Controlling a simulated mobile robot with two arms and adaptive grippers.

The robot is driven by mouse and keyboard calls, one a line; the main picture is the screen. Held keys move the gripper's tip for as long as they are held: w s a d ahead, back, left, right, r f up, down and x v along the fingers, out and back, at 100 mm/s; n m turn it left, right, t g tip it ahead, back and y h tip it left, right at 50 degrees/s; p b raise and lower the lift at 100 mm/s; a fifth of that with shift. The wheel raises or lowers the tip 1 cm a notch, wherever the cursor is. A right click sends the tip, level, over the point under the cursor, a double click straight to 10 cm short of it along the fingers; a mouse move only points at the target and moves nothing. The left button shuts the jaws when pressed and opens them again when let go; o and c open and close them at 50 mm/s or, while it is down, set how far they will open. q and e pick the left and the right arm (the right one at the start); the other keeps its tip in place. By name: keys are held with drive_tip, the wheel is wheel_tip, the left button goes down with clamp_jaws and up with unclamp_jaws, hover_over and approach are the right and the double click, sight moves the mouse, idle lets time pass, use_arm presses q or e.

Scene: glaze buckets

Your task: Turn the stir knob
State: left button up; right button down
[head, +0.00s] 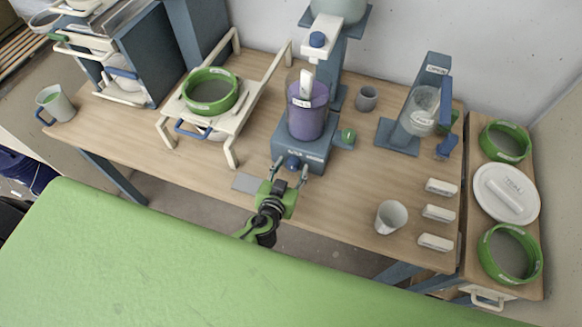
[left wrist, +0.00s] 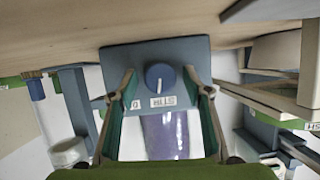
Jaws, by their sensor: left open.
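The stir knob (head: 292,163) is a round blue knob on the front face of a blue-grey mixer base (head: 316,153). A clear vessel of purple glaze (head: 308,118) stands on that base. In the left wrist view the knob (left wrist: 160,77) shows a white mark, with a "STIR" label beside it. My left gripper (head: 290,174) is in front of the base, its two fingers apart. In the left wrist view the fingers (left wrist: 158,92) lie on either side of the knob with gaps, apparently not touching it. My right gripper is not in view.
A cream rack with a green-rimmed sieve (head: 210,91) stands left of the mixer. A white cup (head: 391,217) and several white blocks (head: 438,213) stand to the right. A small grey cup (head: 367,98) is behind. A green surface (head: 180,265) fills the foreground.

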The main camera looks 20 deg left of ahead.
use_arm(q)
drive_tip(key=c, duration=1.1)
drive_tip(key=shift+f+b, duration=0.15)
drive_tip(key=shift+b, duration=0.5)
drive_tip(key=m+y+b, duration=0.1)
drive_tip(key=m+b, duration=0.2)
drive_tip(key=b, duration=0.2)
drive_tip(key=m+t+y+b, duration=0.1)
drive_tip(key=m+y+b, duration=0.1)
drive_tip(key=b, duration=0.4)
drive_tip(key=f+m+t+y+b, duration=0.1)
drive_tip(key=m+y+b, duration=0.1)
drive_tip(key=m+b, duration=0.2)
drive_tip(key=shift+d+b, duration=0.35)
drive_tip(key=shift+b, duration=0.35)
drive_tip(key=shift+r+m+t+y+b, duration=0.2)
drive_tip(key=shift+m+t+y+b, duration=0.3)
drive_tip(key=shift+m+b, duration=1.1)
